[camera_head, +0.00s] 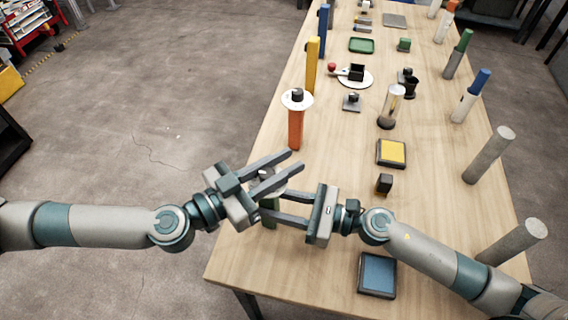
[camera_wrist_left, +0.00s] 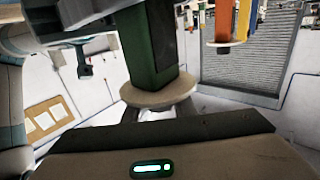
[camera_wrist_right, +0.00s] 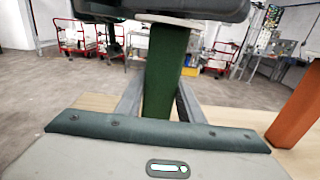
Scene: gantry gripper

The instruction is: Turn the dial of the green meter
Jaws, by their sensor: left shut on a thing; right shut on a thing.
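The green meter is a green post (camera_head: 269,223) with a pale round disc on top, near the table's left front edge. My left gripper (camera_head: 295,160) reaches over its top and hides most of the dial. In the left wrist view the post (camera_wrist_left: 150,45) and pale disc (camera_wrist_left: 160,90) appear upside down, and the dial (camera_wrist_left: 156,114) sits between the left fingers. My left gripper is shut on the dial. My right gripper (camera_head: 270,206) comes from the right, lower down, and is shut on the post, which stands between its fingers in the right wrist view (camera_wrist_right: 168,75).
An orange meter (camera_head: 296,130) with a pale disc and dark dial stands just beyond. Yellow (camera_head: 312,65) and blue (camera_head: 323,30) posts follow. A blue pad (camera_head: 377,276), yellow pad (camera_head: 392,153) and hourglass-like object (camera_head: 389,108) lie rightward.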

